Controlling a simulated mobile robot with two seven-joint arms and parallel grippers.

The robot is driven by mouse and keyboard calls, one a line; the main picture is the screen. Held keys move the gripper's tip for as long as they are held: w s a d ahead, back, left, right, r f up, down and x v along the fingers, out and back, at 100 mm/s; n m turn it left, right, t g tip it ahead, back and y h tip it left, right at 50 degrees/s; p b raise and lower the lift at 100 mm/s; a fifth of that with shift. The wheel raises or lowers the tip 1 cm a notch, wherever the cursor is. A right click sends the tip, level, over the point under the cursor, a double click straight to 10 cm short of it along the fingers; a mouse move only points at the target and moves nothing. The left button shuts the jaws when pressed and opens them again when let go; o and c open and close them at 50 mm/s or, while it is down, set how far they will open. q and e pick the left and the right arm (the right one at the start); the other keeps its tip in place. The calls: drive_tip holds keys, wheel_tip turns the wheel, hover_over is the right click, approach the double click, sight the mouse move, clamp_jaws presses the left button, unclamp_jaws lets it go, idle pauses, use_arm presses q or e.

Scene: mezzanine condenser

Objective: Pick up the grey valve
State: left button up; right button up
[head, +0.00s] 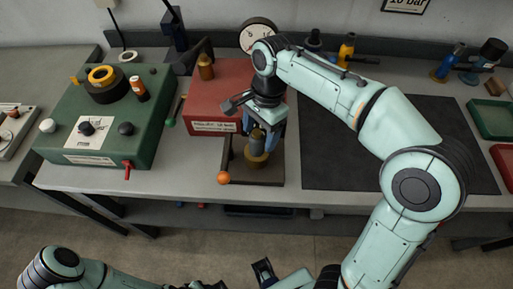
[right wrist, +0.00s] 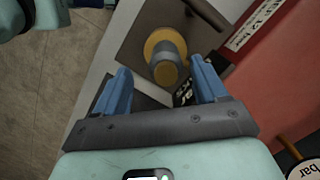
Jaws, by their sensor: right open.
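The grey valve (head: 257,143) stands upright over a round brass base on a dark brown plate (head: 240,172), in front of the red box. In the right wrist view the valve (right wrist: 165,74) shows end-on against its brass ring, between and beyond the fingertips. My right gripper (head: 265,124) is open, pointing down over the valve, and partly hides it. Its two blue fingers (right wrist: 163,82) stand apart, one on each side of the valve, with no contact visible. My left arm lies low at the bottom edge; its jaws cannot be made out clearly.
A red box (head: 220,84) with a label and gauge (head: 258,36) stands right behind the plate. A green box (head: 105,118) with knobs is at left, an orange ball (head: 224,178) at the plate's front corner. The dark mat (head: 335,150) at right is clear.

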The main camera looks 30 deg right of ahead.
sight(256, 143)
drive_tip(key=f, duration=0.3)
drive_tip(key=a+f, duration=0.1)
drive_tip(key=shift+w+f+b, duration=0.2)
drive_tip(key=shift+f+b, duration=0.15)
drive_tip(key=shift+f, duration=0.05)
use_arm(q)
drive_tip(key=shift+s+f, duration=0.15)
drive_tip(key=shift+f, duration=0.3)
use_arm(e)
clamp_jaws()
drive_tip(key=shift+w+r, duration=0.1)
drive_tip(key=shift+r, duration=0.1)
use_arm(q)
drive_tip(key=w+r+p, duration=0.3)
drive_tip(key=r+p, duration=0.2)
drive_tip(key=r, duration=0.1)
drive_tip(key=shift+c, duration=0.9)
use_arm(e)
wheel_tip(256, 143, up, 20)
drive_tip(key=shift+f, duration=0.15)
